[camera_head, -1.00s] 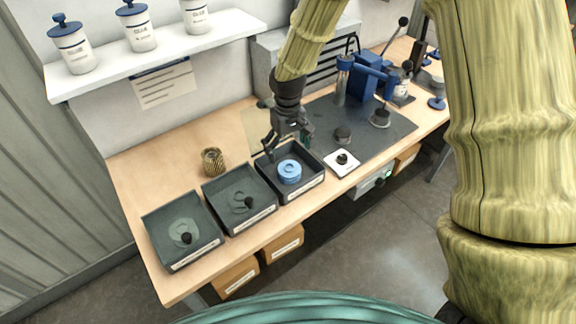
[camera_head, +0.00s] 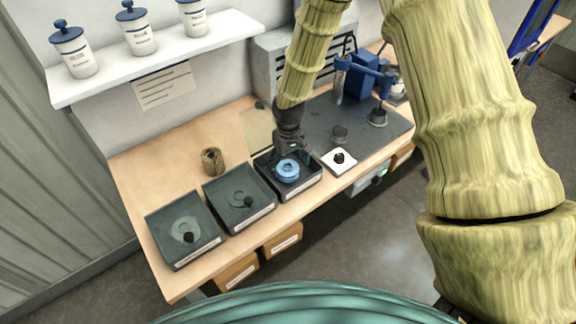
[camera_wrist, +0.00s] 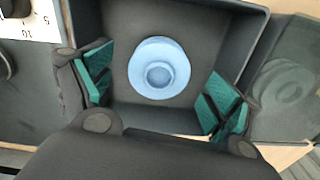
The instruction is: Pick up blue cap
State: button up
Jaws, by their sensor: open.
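The blue cap (camera_head: 287,170) is round with a raised ring in its middle. It sits in the rightmost of three dark trays (camera_head: 305,191). In the wrist view the blue cap (camera_wrist: 159,68) lies on the floor of the tray, between and a little beyond my fingers. My gripper (camera_head: 288,160) is over that tray, pointing down. In the wrist view my gripper (camera_wrist: 156,98) is open, with teal pads on both sides of the cap and gaps between. Nothing is held.
The middle tray (camera_head: 217,213) and left tray (camera_head: 173,256) stand alongside, each with a dark knob. A ribbed brown cylinder (camera_head: 211,161) stands behind them. A white scale (camera_head: 332,168) is to the right, close to the tray. A blue press (camera_head: 362,80) stands farther back.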

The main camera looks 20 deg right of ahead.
jog(key=shift+f, duration=0.2)
jog(key=c, duration=1)
jog(key=shift+s, duration=0.15)
jog(key=c, duration=0.7)
jog(key=shift+o, duration=0.2)
